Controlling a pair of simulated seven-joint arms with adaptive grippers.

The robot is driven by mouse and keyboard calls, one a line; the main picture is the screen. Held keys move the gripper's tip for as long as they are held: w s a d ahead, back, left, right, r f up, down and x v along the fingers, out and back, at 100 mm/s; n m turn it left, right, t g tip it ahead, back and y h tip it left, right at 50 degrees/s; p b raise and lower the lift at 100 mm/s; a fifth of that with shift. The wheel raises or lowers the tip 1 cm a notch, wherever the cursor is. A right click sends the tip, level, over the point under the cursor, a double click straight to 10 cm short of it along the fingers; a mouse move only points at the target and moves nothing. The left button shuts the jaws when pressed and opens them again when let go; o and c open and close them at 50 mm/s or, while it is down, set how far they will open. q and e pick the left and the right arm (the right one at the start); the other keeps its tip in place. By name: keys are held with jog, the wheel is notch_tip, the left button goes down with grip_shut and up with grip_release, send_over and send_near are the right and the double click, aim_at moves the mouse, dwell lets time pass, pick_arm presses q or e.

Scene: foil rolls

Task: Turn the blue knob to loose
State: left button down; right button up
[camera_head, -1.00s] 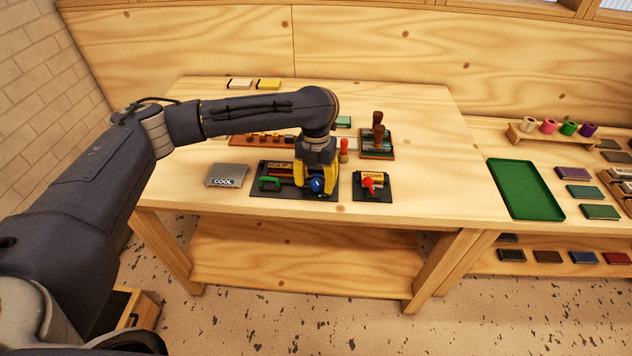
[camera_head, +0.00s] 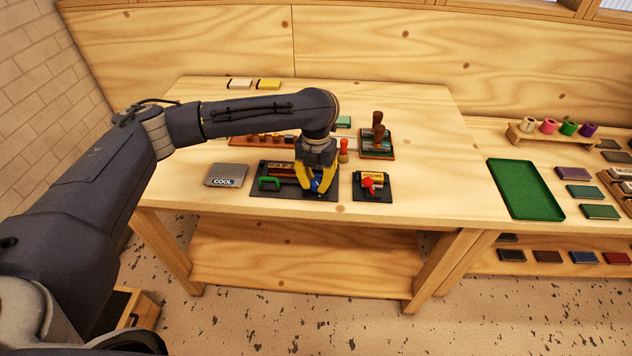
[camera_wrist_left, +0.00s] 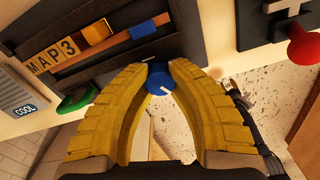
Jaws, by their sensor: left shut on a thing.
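The blue knob (camera_wrist_left: 160,83) sits at the front right of a black device plate (camera_head: 258,187) on the table. A white mark shows on the knob. It also shows in the head view (camera_head: 318,184), partly covered by the fingers. My left gripper (camera_head: 317,187) reaches down over it with yellow fingers. In the left wrist view the fingertips (camera_wrist_left: 163,68) are shut on the knob, one on each side. The lettering around the knob is too small or hidden to read. My right gripper is not in view.
A green handle (camera_head: 269,183) is left of the knob, and a red knob (camera_head: 369,183) on another plate is to the right. A grey COOL block (camera_head: 227,175) lies farther left. A green tray (camera_head: 525,190) is on the right-hand table.

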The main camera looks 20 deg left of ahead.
pick_arm(q)
jog(key=n, duration=0.7)
jog(key=shift+n, duration=0.3)
jog(key=n, duration=1.4)
jog(key=shift+n, duration=0.3)
jog(key=n, duration=0.4)
jog(key=shift+n, duration=2)
